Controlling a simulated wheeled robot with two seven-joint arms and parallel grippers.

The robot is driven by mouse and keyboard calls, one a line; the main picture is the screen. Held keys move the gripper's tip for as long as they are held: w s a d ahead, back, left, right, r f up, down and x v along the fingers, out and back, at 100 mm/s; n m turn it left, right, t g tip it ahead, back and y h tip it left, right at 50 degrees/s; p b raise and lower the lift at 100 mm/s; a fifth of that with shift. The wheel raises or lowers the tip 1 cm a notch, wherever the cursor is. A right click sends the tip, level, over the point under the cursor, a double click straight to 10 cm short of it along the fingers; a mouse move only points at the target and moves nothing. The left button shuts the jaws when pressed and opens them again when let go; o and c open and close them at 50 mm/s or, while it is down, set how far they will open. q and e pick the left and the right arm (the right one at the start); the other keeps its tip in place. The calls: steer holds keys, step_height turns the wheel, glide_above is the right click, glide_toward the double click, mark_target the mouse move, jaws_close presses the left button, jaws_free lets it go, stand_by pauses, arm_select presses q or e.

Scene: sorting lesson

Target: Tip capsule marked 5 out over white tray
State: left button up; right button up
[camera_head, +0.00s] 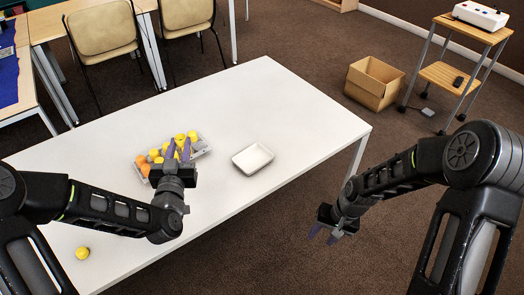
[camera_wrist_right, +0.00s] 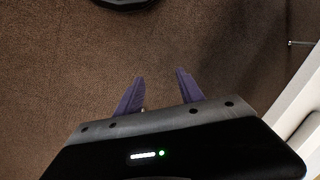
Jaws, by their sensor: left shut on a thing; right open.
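The white tray (camera_head: 253,158) sits empty on the white table. To its left, a pale container (camera_head: 203,149) holds several yellow and orange round capsules (camera_head: 144,162). My left gripper (camera_head: 178,149) is over this container, its purple fingers among the capsules. It is shut on what looks like a yellow capsule; the arm hides part of it. No number is readable on any capsule, so I cannot tell which is marked 5. My right gripper (camera_head: 322,233) is open and empty, off the table's right side above the floor. Its spread fingers also show in the right wrist view (camera_wrist_right: 160,78).
A single yellow ball (camera_head: 82,253) lies at the table's near left. The table (camera_head: 265,95) is clear behind and right of the white tray. A cardboard box (camera_head: 374,82) and a wooden trolley (camera_head: 462,75) stand on the floor at the back right.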

steer(key=s+a+f, duration=0.4)
steer(key=s+a, duration=0.2)
steer(key=s, duration=0.2)
steer(key=s+a+f+n+y, duration=0.1)
steer(key=s+a+f, duration=0.3)
steer(key=s+a, duration=0.2)
steer(key=shift+s+a+f+n+y, duration=0.3)
steer(key=shift+s+f, duration=0.1)
steer(key=shift+s, duration=0.85)
steer(key=shift+c, duration=0.3)
